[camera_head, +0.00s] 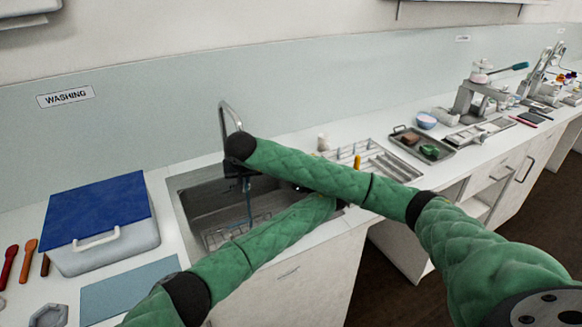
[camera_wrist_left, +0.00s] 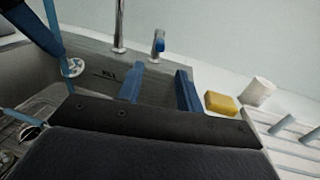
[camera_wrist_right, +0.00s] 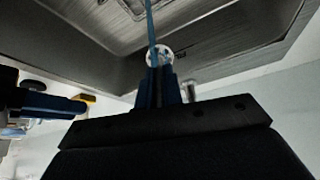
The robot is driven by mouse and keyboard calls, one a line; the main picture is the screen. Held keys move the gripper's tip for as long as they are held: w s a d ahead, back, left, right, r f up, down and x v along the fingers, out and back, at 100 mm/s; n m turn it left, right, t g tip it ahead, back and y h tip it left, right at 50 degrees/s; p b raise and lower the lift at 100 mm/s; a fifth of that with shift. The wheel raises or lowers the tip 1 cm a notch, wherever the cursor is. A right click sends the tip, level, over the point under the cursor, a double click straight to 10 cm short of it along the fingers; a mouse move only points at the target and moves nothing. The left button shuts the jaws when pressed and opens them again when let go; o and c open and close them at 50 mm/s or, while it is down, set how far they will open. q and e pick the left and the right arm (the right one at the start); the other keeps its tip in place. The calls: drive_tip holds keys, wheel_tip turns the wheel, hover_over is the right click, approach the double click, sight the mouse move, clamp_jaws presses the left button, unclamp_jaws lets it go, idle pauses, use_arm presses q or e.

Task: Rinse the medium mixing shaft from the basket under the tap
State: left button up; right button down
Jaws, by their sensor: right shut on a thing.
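My right gripper (camera_head: 246,184) is over the sink (camera_head: 192,212), pointing down and shut on the blue mixing shaft (camera_head: 248,208). The right wrist view shows the shaft (camera_wrist_right: 151,22) between the closed fingers (camera_wrist_right: 162,88), with a pale disc (camera_wrist_right: 160,54) beside them. My left gripper (camera_wrist_left: 159,88) is open and empty, near the sink's right end; in the head view its fingers are hidden behind my arms. The tap (camera_head: 224,112) stands behind the sink. Its blue-tipped lever (camera_wrist_left: 158,42) shows beyond my left fingers, apart from them. I see no water running. A wire basket (camera_head: 212,240) sits in the sink.
A blue-lidded box (camera_head: 100,212) and a blue mat (camera_head: 128,290) lie left of the sink. A yellow sponge (camera_wrist_left: 221,103) and a white cup (camera_wrist_left: 258,91) stand right of it, near a rack (camera_head: 385,164). My arms cross in front of the sink.

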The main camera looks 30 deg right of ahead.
use_arm(q)
drive_tip(key=shift+r, duration=0.2)
drive_tip(key=x, duration=1.2)
idle(0.4)
clamp_jaws()
drive_tip(key=shift+a, duration=0.1)
